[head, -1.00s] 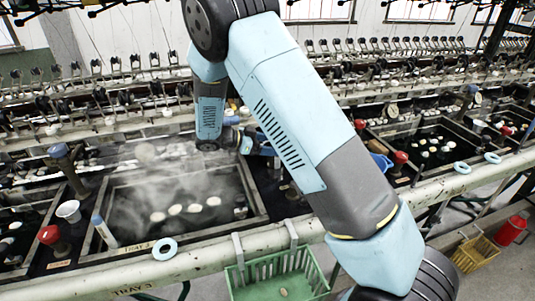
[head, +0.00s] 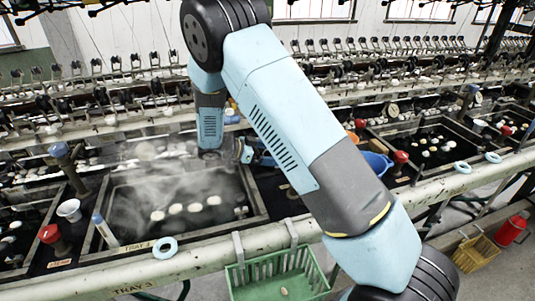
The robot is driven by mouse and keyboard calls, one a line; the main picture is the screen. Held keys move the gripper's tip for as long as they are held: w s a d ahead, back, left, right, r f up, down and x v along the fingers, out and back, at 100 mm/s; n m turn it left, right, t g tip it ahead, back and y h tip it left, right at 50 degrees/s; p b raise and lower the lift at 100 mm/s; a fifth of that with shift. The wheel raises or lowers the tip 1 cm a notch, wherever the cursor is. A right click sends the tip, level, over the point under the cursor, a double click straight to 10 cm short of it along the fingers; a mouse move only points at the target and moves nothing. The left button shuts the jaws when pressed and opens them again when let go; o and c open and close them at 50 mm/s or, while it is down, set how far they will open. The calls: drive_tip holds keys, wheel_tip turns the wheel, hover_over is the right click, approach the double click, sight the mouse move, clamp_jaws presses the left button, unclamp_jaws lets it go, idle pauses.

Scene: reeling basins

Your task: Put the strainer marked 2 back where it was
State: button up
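My gripper (head: 246,152) is small in the head view, just beyond the back right corner of the steaming basin (head: 262,208). Its fingers point right, and a pale blue piece shows beside them before my arm covers what lies further right. I cannot tell whether they are open or shut on something. A blue bowl-shaped thing (head: 378,163), perhaps a strainer, shows just right of my arm, partly hidden by it. No number 2 is readable on it. Whether it connects to my gripper is hidden. A white cup (head: 68,210) stands left of the steaming basin.
The front rail (head: 205,257) carries pale blue rings (head: 165,248). A green basket (head: 270,276) hangs from it. Red-topped posts (head: 49,234) stand between the basins. White cocoons (head: 176,208) float in the steaming basin. A yellow crate (head: 476,253) and red canister (head: 512,229) stand right.

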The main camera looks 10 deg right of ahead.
drive_tip(key=shift+r, duration=0.1)
drive_tip(key=v, duration=1.2)
drive_tip(key=s+d+r+n+g+y, duration=0.25)
drive_tip(key=s+d+r+y, duration=0.2)
drive_tip(key=d+r, duration=0.4)
drive_tip(key=s+d+r+n+g+y, duration=0.1)
drive_tip(key=s+d+r+n+y, duration=0.3)
drive_tip(key=d+r, duration=0.5)
drive_tip(key=s+d+r+n+t+y, duration=0.2)
drive_tip(key=s+d+r+n+t, duration=0.1)
drive_tip(key=s, duration=0.8)
drive_tip(key=s+d+r+n+t+y, duration=0.3)
drive_tip(key=s+d+r+n, duration=0.1)
drive_tip(key=s, duration=0.7)
drive_tip(key=shift+d+r+n, duration=0.25)
drive_tip(key=shift+d+n, duration=0.3)
drive_tip(key=shift+n, duration=0.5)
